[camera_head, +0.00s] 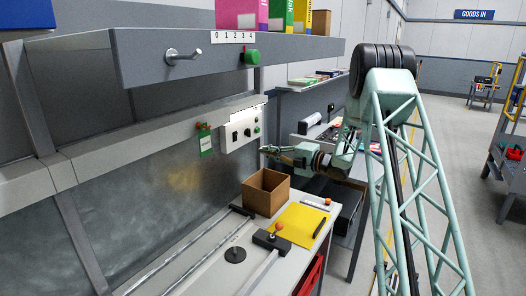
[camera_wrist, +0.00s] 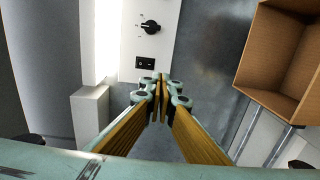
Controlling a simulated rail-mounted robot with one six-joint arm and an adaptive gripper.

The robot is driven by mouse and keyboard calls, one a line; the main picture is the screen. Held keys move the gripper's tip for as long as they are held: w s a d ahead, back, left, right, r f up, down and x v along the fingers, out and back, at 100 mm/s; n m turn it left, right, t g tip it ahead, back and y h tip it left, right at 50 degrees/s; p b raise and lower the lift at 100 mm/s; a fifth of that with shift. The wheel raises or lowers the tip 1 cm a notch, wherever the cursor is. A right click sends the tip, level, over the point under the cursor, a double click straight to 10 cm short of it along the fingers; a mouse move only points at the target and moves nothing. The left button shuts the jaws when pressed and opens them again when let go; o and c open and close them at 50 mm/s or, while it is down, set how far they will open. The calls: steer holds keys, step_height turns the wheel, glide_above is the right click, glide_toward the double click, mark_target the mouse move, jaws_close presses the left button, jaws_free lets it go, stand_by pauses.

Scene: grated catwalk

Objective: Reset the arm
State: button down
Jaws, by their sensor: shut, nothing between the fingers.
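My arm reaches from the right side of the head view, and my gripper (camera_head: 270,151) hangs in the air just in front of the white control box (camera_head: 240,128). It is above and behind the open cardboard box (camera_head: 262,203). In the wrist view my gripper (camera_wrist: 161,90) is shut, its fingertips together with nothing between them. Whether the fingertips touch the panel cannot be told. The cardboard box (camera_wrist: 288,60) is at the right of the wrist view.
A grey shelf (camera_head: 220,58) with a hook and green knob overhangs the workbench. On the bench (camera_head: 205,258) are a yellow sheet (camera_head: 300,222), a lever with an orange ball (camera_head: 278,227), rails and a black disc (camera_head: 235,254). Open floor lies at right.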

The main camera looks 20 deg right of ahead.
stand_by(0.5)
step_height(320, 180, up, 15)
steer(key=s+m+h, duration=0.2)
steer(key=m+h, duration=0.5)
steer(key=s+r+m+g+h, duration=0.1)
steer(key=s+r+m+h, duration=0.55)
steer(key=s, duration=0.85)
steer(key=s+a+f+m+g, duration=0.2)
steer(key=s+a+m+g, duration=0.1)
steer(key=s, duration=1.6)
steer(key=s+a+f+m+g+y, duration=0.1)
steer(key=s+a+m, duration=0.4)
steer(key=s, duration=1.5)
steer(key=s+a+f+m+g+y, duration=0.1)
steer(key=s+a+f+m+g, duration=0.2)
steer(key=s, duration=1.6)
steer(key=a+m+g, duration=0.1)
steer(key=a, duration=0.2)
steer(key=shift+s+a+f+g, duration=0.15)
steer(key=shift+s+f+g, duration=0.05)
steer(key=shift+f+g, duration=0.1)
